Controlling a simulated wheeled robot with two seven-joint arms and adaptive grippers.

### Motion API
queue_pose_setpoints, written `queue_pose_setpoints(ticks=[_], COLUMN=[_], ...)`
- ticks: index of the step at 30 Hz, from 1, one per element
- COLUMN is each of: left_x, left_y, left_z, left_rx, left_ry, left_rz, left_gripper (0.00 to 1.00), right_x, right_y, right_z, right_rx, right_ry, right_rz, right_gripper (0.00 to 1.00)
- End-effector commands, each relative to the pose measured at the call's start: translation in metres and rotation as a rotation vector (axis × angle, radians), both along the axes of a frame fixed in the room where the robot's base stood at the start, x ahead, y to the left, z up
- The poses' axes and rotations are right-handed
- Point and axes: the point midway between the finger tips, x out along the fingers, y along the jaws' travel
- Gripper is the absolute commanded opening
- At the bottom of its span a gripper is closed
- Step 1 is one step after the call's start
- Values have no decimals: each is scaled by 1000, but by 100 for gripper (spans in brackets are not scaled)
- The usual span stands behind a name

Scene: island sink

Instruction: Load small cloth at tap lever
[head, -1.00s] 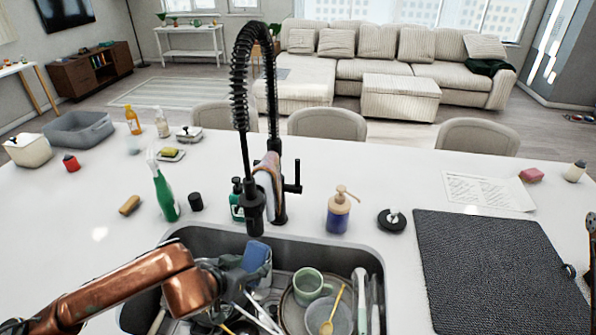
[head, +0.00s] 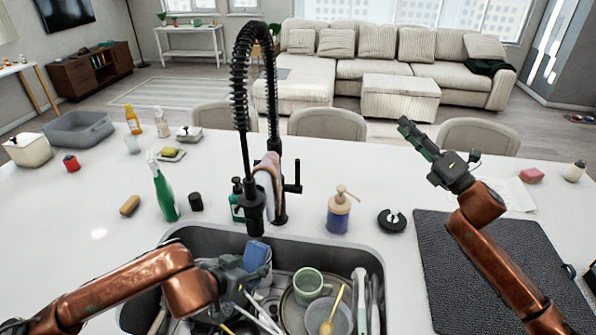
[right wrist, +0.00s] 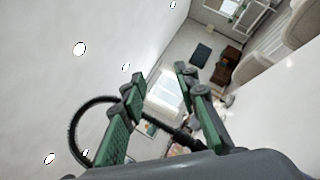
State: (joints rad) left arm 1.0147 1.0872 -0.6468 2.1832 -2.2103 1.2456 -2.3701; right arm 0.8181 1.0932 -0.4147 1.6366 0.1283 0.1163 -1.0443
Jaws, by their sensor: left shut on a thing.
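A black tap (head: 274,190) with a coiled spring hose stands behind the sink, with its black lever (head: 293,186) on the right side. My left gripper (head: 243,276) is low over the sink, shut on a blue cloth (head: 257,257). The cloth looks bunched at the gripper's tip; the fingertips are partly hidden by it and by the dishes. My right gripper (head: 413,132) is raised above the counter to the right of the tap. The right wrist view shows its green-padded fingers (right wrist: 160,85) apart with nothing between them.
The sink (head: 372,262) holds a green mug (head: 308,284), plates and utensils. A blue soap pump (head: 339,212) and a black stopper (head: 391,220) stand right of the tap; a green spray bottle (head: 164,192) stands left. A dark mat (head: 470,275) lies at right.

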Motion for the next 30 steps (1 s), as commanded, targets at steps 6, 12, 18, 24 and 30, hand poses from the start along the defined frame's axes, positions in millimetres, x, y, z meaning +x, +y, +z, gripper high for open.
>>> queue_pose_setpoints(ticks=[6,12,18,24,30], left_x=[0,0,0,0,0], left_y=[0,0,0,0,0], left_z=[0,0,0,0,0], left_rx=[0,0,0,0,0], left_ry=[0,0,0,0,0], left_rz=[0,0,0,0,0], left_gripper=[16,16,16,16,16], right_x=[-1,-14,-27,-24,0], right_y=[94,159,193,207,232], right_z=[-67,-125,-160,-168,-168], right_rx=[-375,-684,-860,-902,-900], right_ry=[-97,-220,-313,-337,-337], right_rz=[-20,-17,-7,-5,-4], right_gripper=[29,29,29,29,29])
